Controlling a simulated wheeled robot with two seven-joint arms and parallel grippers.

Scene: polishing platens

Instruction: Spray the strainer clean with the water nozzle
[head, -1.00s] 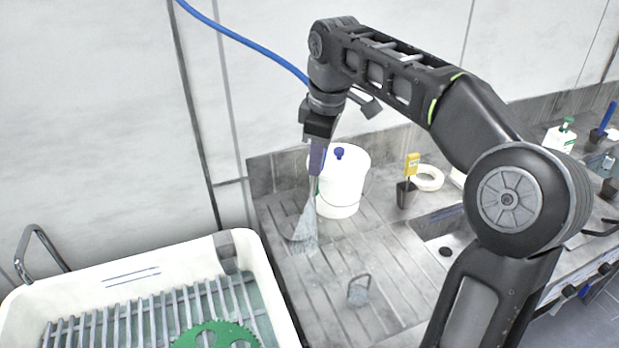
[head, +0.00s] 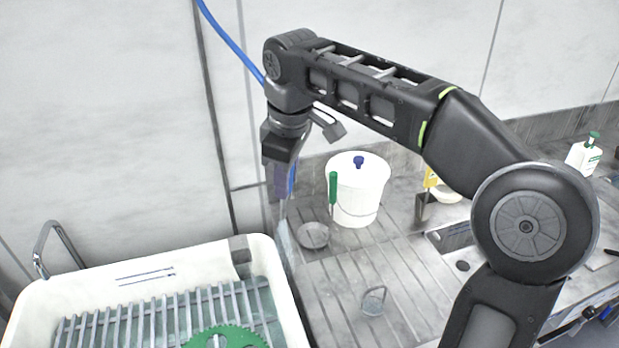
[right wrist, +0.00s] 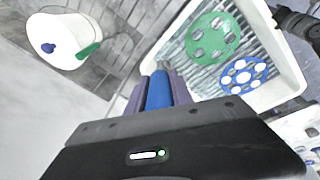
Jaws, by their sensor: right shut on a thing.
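My right gripper (head: 281,183) points down, left of the strainer and above the tub's right corner, shut on the blue water nozzle (right wrist: 158,90). A pale streak of spray (head: 285,238) falls from the nozzle just left of the strainer. I cannot tell how clean the strainer is. My left gripper is out of view.
A white lidded bucket (head: 360,192) stands behind the strainer. A white tub (head: 140,277) with a slatted rack and a green disc (head: 225,338) is at lower left. A small looped grey piece (head: 373,301) lies on the drainboard. A blue hose (head: 228,35) hangs along the wall.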

